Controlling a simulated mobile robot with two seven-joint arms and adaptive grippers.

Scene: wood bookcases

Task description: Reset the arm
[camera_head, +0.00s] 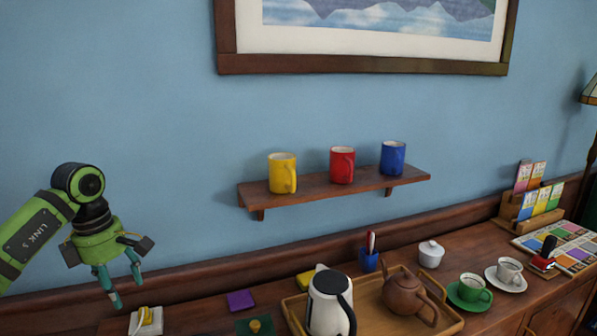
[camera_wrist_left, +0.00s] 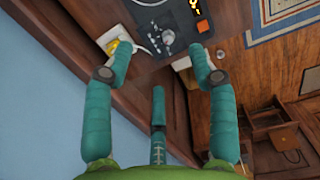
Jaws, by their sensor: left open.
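My left arm comes in from the left in the head view, and its green and teal left gripper (camera_head: 122,284) hangs in the air, fingers pointing down. It is above the left end of the wooden cabinet top. In the left wrist view the teal fingers of the left gripper (camera_wrist_left: 165,70) are spread apart with nothing between them. Beyond them are a dark panel with a knob (camera_wrist_left: 168,38) and a white and yellow item (camera_wrist_left: 118,44). My right gripper does not show in either view.
A wall shelf (camera_head: 330,193) holds yellow (camera_head: 281,174), red (camera_head: 341,166) and blue (camera_head: 392,158) mugs. On the cabinet are a white kettle (camera_head: 325,305), a brown teapot (camera_head: 402,293) on a wooden tray (camera_head: 371,290), and cups. The air around the left gripper is clear.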

